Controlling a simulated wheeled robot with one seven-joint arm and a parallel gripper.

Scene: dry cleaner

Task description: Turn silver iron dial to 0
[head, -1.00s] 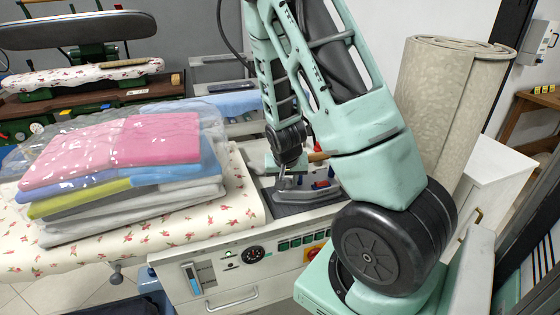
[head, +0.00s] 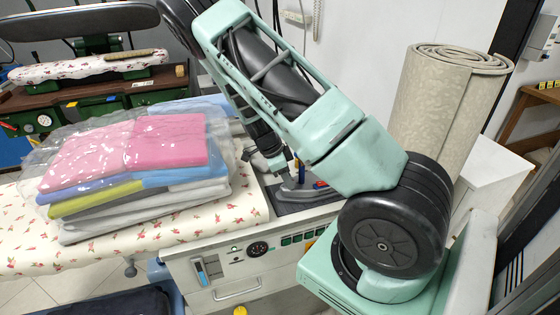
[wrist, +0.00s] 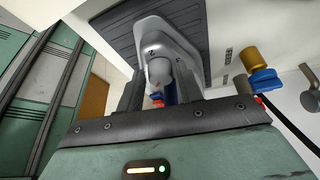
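The silver iron (head: 305,190) rests on a dark pad (head: 282,209) on the white machine's top, partly hidden by my arm in the head view. In the wrist view the silver iron (wrist: 165,42) is straight ahead of my gripper (wrist: 160,88). Its two dark fingers stand apart, with a short grey knob-like part (wrist: 159,70) of the iron showing between them. In the head view my gripper (head: 281,165) is close above the iron, mostly hidden by my arm.
A plastic-wrapped stack of folded clothes (head: 130,170) lies left on the flowered board (head: 110,245). A rolled beige carpet (head: 440,110) stands at the right. The machine's front panel carries a round black dial (head: 258,248). Blue-handled brass fittings (wrist: 262,75) are right of the iron.

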